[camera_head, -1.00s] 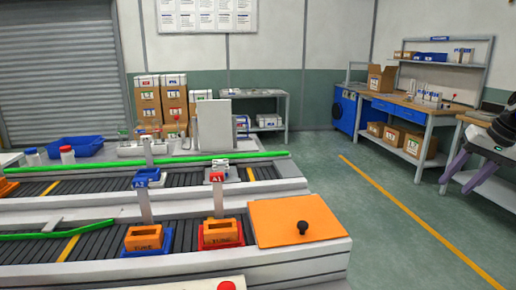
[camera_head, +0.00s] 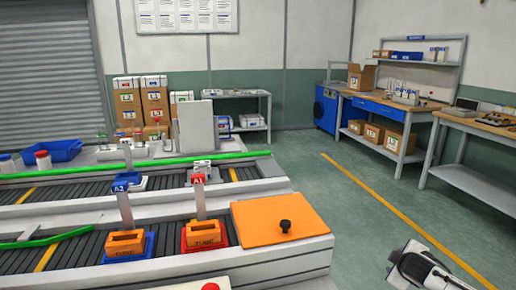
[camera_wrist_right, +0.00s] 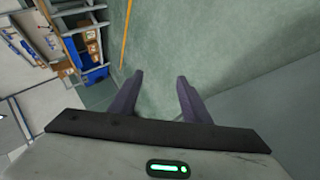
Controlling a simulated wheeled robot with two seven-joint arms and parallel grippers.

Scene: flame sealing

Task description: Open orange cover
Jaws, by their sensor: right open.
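The orange cover (camera_head: 268,219) is a flat square plate with a black knob (camera_head: 285,226) on top. It lies shut on the right end of the near conveyor in the head view. My right arm shows at the bottom right of the head view, apart from the cover, and its fingertips are not visible there. In the right wrist view my right gripper (camera_wrist_right: 159,80) is open and empty, with its two purple fingers apart over the green floor. My left gripper is in neither view.
Orange blocks stand in a blue tray (camera_head: 127,258) and a red tray (camera_head: 184,240) left of the cover. A red button (camera_head: 210,287) is at the front edge. Workbenches (camera_head: 470,125) stand at the back right.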

